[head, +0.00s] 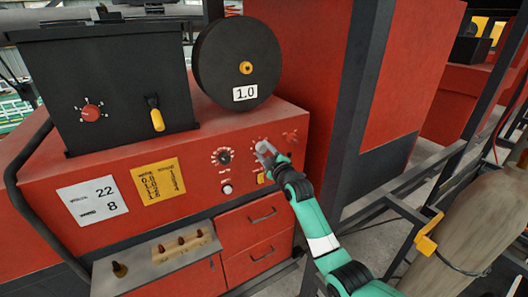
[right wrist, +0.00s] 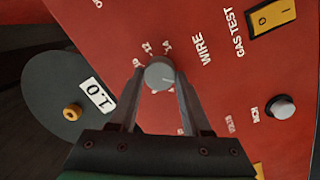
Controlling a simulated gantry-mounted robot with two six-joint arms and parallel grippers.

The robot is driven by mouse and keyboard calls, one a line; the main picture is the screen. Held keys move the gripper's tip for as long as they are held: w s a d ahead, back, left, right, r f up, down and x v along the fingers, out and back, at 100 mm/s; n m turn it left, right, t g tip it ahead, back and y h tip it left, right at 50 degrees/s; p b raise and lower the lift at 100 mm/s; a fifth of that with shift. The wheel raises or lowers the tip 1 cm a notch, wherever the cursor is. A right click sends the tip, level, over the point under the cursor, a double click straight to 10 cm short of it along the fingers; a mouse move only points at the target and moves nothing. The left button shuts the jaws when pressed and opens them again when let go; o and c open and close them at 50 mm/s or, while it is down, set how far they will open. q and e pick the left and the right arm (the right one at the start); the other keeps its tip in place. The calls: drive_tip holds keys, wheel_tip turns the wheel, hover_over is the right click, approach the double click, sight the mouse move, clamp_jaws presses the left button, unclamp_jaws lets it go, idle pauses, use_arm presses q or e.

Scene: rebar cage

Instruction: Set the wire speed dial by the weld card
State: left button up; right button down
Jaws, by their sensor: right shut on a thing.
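The wire speed dial (right wrist: 160,74) is a round grey knob on the red front panel, next to the printed word WIRE. My right gripper (right wrist: 157,88) is shut on the dial, one finger on each side. In the head view my right gripper (head: 266,150) covers the dial. The white card (head: 92,200) on the panel shows a 22 above an 8; its small words are blurred. My left gripper is not in view.
A yellow chart (head: 158,183) sits beside the white card. A black dial (head: 221,157) is left of my gripper, above a white button (head: 227,188). A black spool (head: 237,62) marked 1.0 stands on top. A yellow gas test switch (right wrist: 273,17) is near the gripper. A dark post (head: 362,95) stands right.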

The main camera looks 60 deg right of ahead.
drive_tip(key=shift+m, duration=0.3)
drive_tip(key=m+p, duration=0.1)
drive_tip(key=m, duration=0.5)
drive_tip(key=shift+r+y, duration=0.15)
drive_tip(key=shift+y, duration=0.15)
drive_tip(key=m, duration=0.3)
drive_tip(key=m+y+p, duration=0.1)
drive_tip(key=m, duration=0.1)
drive_tip(key=shift+s+d+m, duration=0.15)
drive_tip(key=shift+m, duration=0.25)
drive_tip(key=m, duration=0.3)
drive_tip(key=shift+y+p, duration=0.3)
drive_tip(key=shift+p, duration=0.1)
drive_tip(key=m, duration=0.3)
drive_tip(key=shift+d+m+p, duration=0.15)
drive_tip(key=shift+m+p, duration=0.15)
drive_tip(key=m+t+p, duration=0.1)
drive_tip(key=m, duration=0.4)
drive_tip(key=shift+s+m+y, duration=0.1)
drive_tip(key=shift+m+y, duration=0.3)
drive_tip(key=shift+c, duration=1.8)
unclamp_jaws()
